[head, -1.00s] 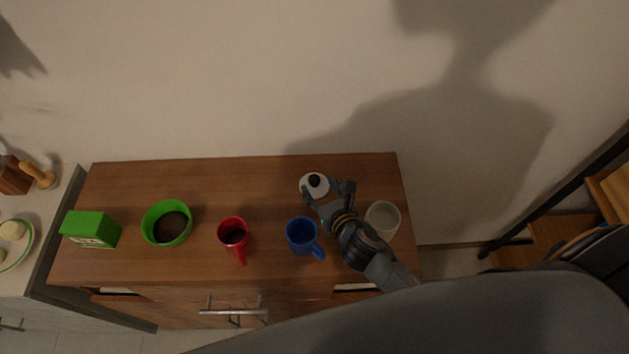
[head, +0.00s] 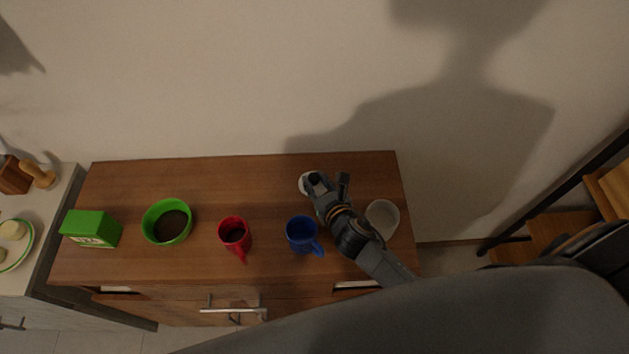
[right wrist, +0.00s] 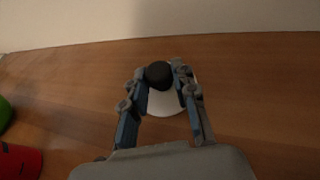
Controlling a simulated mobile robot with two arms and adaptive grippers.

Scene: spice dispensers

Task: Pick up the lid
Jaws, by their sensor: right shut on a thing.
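The lid is a white disc with a round black knob. In the head view the lid (head: 304,185) is near the back right of the wooden cabinet top, mostly hidden under my right gripper (head: 326,181). In the right wrist view the lid (right wrist: 182,104) lies between and below the fingers of my right gripper (right wrist: 163,75), which are shut on its black knob (right wrist: 158,74). I cannot tell whether the lid touches the wood. My left gripper is not in view.
A whitish open container (head: 382,217) stands right of my right arm. A blue mug (head: 301,235), a red mug (head: 234,235), a green bowl (head: 150,222) with dark contents and a green box (head: 91,228) stand to the left. The wood behind them is clear.

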